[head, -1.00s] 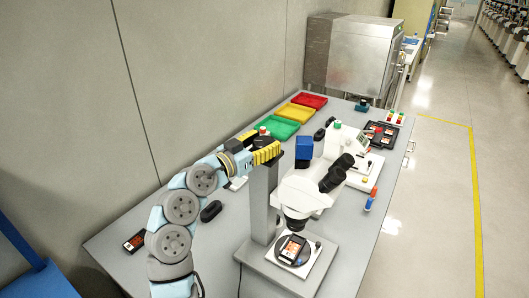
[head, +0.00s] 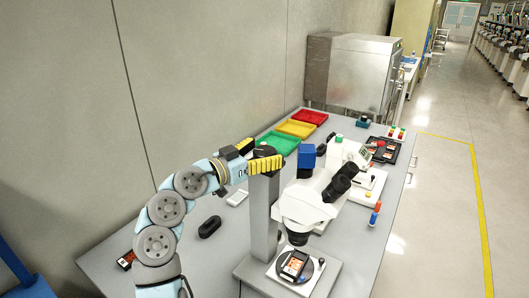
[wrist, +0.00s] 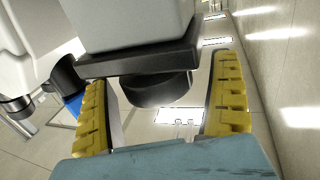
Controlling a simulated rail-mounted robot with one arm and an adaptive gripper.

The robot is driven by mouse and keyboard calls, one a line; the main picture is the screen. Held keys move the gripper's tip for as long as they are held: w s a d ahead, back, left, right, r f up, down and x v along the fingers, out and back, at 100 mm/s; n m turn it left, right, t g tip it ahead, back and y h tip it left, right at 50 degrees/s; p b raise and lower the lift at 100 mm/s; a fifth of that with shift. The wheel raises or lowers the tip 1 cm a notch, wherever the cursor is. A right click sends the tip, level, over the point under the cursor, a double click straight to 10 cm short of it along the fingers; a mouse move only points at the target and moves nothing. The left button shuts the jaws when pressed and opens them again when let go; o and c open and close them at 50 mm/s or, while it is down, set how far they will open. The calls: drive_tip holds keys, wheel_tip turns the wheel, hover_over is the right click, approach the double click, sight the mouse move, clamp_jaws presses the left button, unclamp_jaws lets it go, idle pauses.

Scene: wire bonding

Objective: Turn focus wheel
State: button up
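A white microscope (head: 303,208) with black eyepieces (head: 340,185) stands on a grey column (head: 264,215). My gripper (head: 257,156) is at the top of this column, with its yellow fingers at the column's two sides. In the wrist view my gripper (wrist: 166,103) is open. A black round wheel (wrist: 157,89), which looks like the focus wheel, sits between the fingers under a black collar (wrist: 140,62). A gap shows between the wheel and each finger. In the head view the near finger partly hides the wheel's place.
A chip on a round stage (head: 293,264) lies under the microscope. A blue block (head: 306,157) stands close to the right of the column. Green (head: 277,143), yellow (head: 297,128) and red (head: 310,116) trays lie at the back. A black oval object (head: 210,227) lies left of the column.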

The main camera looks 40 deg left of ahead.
drive_tip(key=s+a, duration=0.1)
drive_tip(key=s, duration=1)
drive_tip(key=shift+s+a, duration=0.35)
drive_tip(key=shift+s, duration=0.05)
drive_tip(key=shift+r, duration=0.1)
